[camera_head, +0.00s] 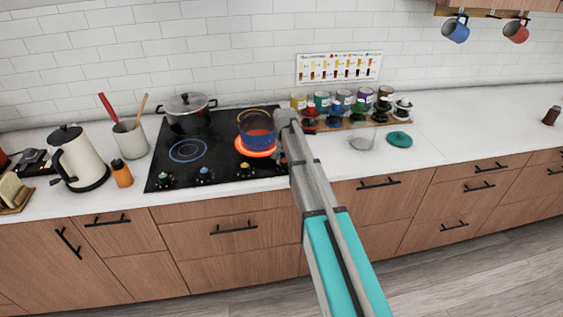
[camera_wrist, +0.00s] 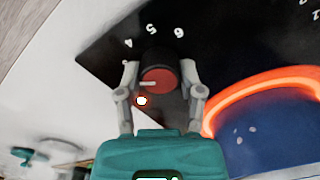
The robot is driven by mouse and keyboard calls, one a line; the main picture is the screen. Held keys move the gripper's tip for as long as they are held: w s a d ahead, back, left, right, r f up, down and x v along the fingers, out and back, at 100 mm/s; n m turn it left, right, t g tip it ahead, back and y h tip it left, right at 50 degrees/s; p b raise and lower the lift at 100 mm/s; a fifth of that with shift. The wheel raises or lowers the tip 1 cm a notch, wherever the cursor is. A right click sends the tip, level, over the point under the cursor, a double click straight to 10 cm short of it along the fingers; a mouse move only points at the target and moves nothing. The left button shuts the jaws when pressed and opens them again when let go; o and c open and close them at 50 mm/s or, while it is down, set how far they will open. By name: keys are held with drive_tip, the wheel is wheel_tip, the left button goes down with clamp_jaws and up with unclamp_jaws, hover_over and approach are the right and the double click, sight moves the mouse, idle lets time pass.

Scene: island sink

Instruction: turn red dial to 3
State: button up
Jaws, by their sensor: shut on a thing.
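The red dial (camera_wrist: 160,79) has a black body and a red face with a white pointer line, which points to the left in the wrist view. The printed numbers 4, 5 and 6 show beside it; the number 3 is not visible there. My gripper (camera_wrist: 159,70) is shut on the dial, one finger on each side. In the head view my gripper (camera_head: 281,158) is at the right front corner of the black cooktop (camera_head: 220,132), and my arm hides the dial.
A blue pot (camera_head: 257,130) stands on the glowing burner (camera_head: 255,153) close to my gripper. Green, blue and yellow dials (camera_head: 204,175) line the cooktop's front edge. A grey pot (camera_head: 188,112) stands at the back. Several jars (camera_head: 341,101) and a teal lid (camera_head: 399,139) are to the right.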

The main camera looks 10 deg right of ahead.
drive_tip(key=shift+s, duration=0.2)
drive_tip(key=o, duration=1.2)
drive_tip(key=shift+c, duration=0.2)
drive_tip(key=shift+w, duration=0.1)
drive_tip(key=s+a+n, duration=0.1)
drive_tip(key=s+n, duration=0.5)
drive_tip(key=s, duration=2.3)
drive_tip(key=shift+a, duration=0.1)
